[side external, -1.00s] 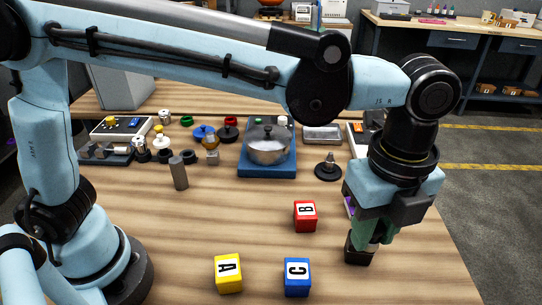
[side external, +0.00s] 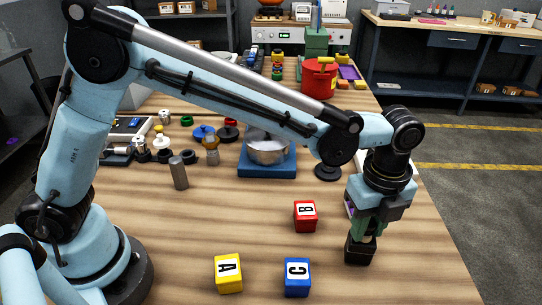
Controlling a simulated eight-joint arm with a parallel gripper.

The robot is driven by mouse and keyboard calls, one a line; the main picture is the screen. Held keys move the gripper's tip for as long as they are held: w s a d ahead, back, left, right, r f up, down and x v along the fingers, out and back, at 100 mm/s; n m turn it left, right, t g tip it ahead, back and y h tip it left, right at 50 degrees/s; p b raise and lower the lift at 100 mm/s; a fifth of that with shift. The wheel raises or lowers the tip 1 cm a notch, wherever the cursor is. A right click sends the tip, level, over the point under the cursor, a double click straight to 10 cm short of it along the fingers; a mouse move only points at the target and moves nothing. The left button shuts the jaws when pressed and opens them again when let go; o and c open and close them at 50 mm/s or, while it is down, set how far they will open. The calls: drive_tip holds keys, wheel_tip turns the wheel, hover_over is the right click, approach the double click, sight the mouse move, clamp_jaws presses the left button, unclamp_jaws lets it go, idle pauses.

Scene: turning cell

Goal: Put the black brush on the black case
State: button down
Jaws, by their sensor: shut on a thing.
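My gripper (side external: 365,228) points down near the right side of the wooden table. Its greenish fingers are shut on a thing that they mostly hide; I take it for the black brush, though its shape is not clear. A small black block-like thing, seemingly the black case (side external: 359,253), is directly below the fingertips on the table. I cannot tell whether the held thing touches it. A purple edge shows at the left of the gripper, unclear what it belongs to.
Lettered cubes stand to the left: red B (side external: 305,217), yellow A (side external: 228,273) and blue C (side external: 297,278). A blue stand (side external: 266,171) bears a silver pot (side external: 267,152). A grey cylinder (side external: 178,172) and a red pot (side external: 318,80) stand further off. The table's right edge is close.

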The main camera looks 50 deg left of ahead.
drive_tip(key=c, duration=0.9)
unclamp_jaws()
drive_tip(key=shift+f, duration=0.1)
drive_tip(key=shift+o, duration=0.2)
wheel_tip(320, 180, up, 12)
drive_tip(key=s+a+r+n+t+h, duration=0.1)
drive_tip(key=a+n, duration=0.4)
drive_tip(key=a, duration=0.2)
drive_tip(key=s+a+r+n+t, duration=0.1)
drive_tip(key=a+n+t, duration=0.1)
drive_tip(key=a+n, duration=0.4)
drive_tip(key=s+a+f+n+t, duration=0.2)
drive_tip(key=s+a+f+n, duration=0.1)
drive_tip(key=a+n, duration=0.3)
drive_tip(key=s+a+f+n+t+y, duration=0.1)
drive_tip(key=s+a+f+n+t, duration=0.1)
drive_tip(key=s+a+f+n, duration=0.2)
drive_tip(key=a+n, duration=0.3)
drive_tip(key=shift+s+a, duration=0.25)
drive_tip(key=shift+a, duration=0.1)
